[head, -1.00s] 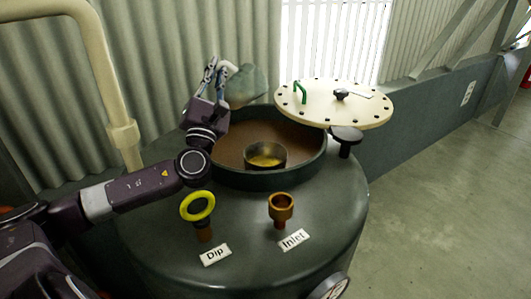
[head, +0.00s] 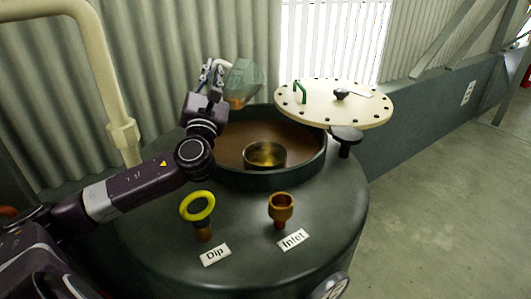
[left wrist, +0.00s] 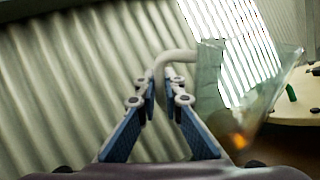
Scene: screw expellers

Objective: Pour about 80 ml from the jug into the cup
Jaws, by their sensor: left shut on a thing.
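The jug (head: 245,76) is a clear greenish vessel with a little orange liquid low inside, held up over the back left of the tank opening. My left gripper (head: 212,70) is shut on its handle, at the jug's left. In the left wrist view the jug (left wrist: 210,75) is right of the fingers (left wrist: 160,88), tilted in that picture, with an orange glint near its bottom. The cup (head: 265,153), brass-coloured and round, sits inside the tank opening, below and right of the jug. How much it holds I cannot tell. My right gripper is out of view.
The dark tank (head: 300,235) has a raised rim around its opening. A cream bolted lid (head: 330,103) stands swung out at the right. A yellow dip ring (head: 197,207) and a copper inlet funnel (head: 281,208) stand in front. A cream pipe (head: 100,75) rises at left.

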